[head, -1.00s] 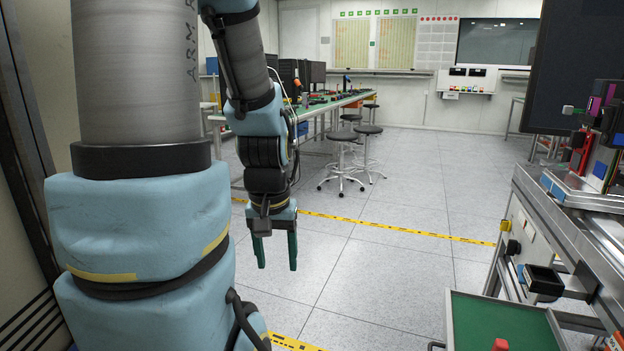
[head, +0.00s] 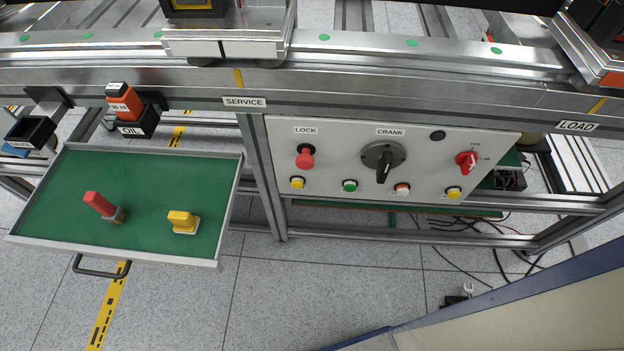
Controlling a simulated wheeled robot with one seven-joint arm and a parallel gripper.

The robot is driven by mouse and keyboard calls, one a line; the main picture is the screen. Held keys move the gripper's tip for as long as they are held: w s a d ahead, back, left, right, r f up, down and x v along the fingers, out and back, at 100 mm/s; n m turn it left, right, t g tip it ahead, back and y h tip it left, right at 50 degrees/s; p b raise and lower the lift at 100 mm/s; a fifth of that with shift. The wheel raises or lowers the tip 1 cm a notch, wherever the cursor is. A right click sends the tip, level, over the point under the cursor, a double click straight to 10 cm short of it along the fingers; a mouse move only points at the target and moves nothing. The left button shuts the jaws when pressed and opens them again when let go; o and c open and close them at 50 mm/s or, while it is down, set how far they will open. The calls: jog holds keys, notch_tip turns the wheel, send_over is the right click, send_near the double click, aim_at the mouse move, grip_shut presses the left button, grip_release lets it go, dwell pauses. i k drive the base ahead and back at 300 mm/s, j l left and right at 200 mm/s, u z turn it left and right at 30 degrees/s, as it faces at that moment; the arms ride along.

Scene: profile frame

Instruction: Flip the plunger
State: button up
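No label reads plunger. A red knob (head: 305,158) stands out of the white panel (head: 345,190) under the word LOCK. A red-topped piece with a grey lower end (head: 98,203) stands tilted on the green tray (head: 150,165). A yellow-topped piece (head: 183,220) sits to its right on the same tray, on a pale base. I cannot tell from the picture which of these is the plunger. My gripper is not in the head view, so its place relative to these things is hidden.
The panel also holds a black crank knob (head: 383,163), a red rotary switch (head: 467,161) and several small buttons. An orange OIL bottle (head: 125,103) sits in a black holder left of it. A metal rail runs above. Cables (head: 480,230) lie at lower right.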

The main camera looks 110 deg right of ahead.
aim_at(304, 161)
jog(key=i+z, duration=0.1)
jog(key=z, duration=0.35)
jog(key=j+z, duration=0.1)
jog(key=z, duration=0.35)
jog(key=i+j+z, duration=0.1)
jog(key=z, duration=3.2)
jog(key=u, duration=2.2)
jog(key=k+l+u, duration=0.1)
jog(key=u, duration=0.35)
jog(key=k+u, duration=0.25)
jog(key=u, duration=0.25)
jog(key=k+u, duration=0.2)
jog(key=u, duration=0.25)
jog(key=k+j, duration=0.1)
jog(key=k, duration=0.35)
jog(key=k+j, duration=0.15)
jog(key=k, duration=0.25)
